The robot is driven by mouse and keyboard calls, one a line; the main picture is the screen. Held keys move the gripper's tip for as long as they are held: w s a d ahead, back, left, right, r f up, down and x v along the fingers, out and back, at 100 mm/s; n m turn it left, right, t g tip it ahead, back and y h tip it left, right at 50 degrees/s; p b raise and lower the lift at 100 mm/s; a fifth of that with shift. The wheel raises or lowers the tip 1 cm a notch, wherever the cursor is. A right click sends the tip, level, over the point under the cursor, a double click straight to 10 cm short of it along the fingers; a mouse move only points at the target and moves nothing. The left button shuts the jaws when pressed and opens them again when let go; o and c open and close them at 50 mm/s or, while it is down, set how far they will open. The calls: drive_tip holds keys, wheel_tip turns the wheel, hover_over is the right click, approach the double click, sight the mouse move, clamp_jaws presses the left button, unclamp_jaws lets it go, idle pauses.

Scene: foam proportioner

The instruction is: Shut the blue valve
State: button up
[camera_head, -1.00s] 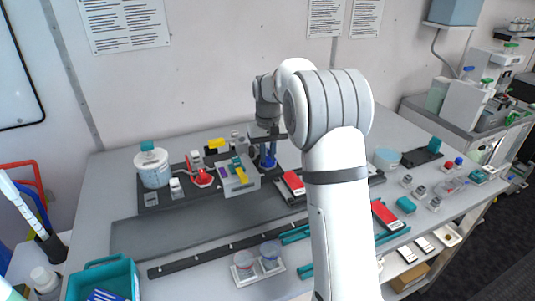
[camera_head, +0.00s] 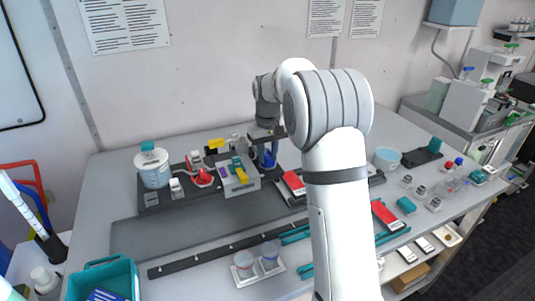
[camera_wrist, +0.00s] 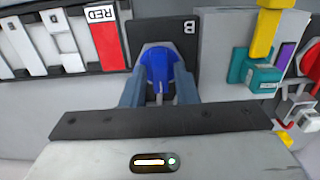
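The blue valve (camera_wrist: 162,66) is at the centre of the wrist view, on a dark base marked "B". It also shows low beneath my gripper in the head view (camera_head: 267,160). My gripper (camera_wrist: 160,88) is over the valve, with one finger on each side of its blue handle. The fingers sit close together on their wide dark bar and look shut on the handle. They hide part of its sides. In the head view my gripper (camera_head: 265,145) points down at the valve, and my arm hides part of the bench.
A red-labelled card (camera_head: 293,183) lies close on the right. The wall is behind.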

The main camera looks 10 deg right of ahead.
sight(268, 157)
drive_tip(key=shift+o, duration=0.9)
wheel_tip(268, 157, up, 7)
drive_tip(key=shift+r+b, duration=0.15)
drive_tip(key=shift+b, duration=0.35)
drive_tip(key=shift+r, duration=0.25)
drive_tip(key=shift+s, duration=0.1)
drive_tip(key=s+f+m+t, duration=0.1)
drive_tip(key=s, duration=1.6)
drive_tip(key=s+f+m+t, duration=0.1)
drive_tip(key=s+f+t, duration=0.1)
drive_tip(key=s, duration=1.5)
drive_tip(key=shift+s+d+f, duration=0.15)
drive_tip(key=shift+s+f, duration=0.1)
drive_tip(key=shift+f, duration=0.05)
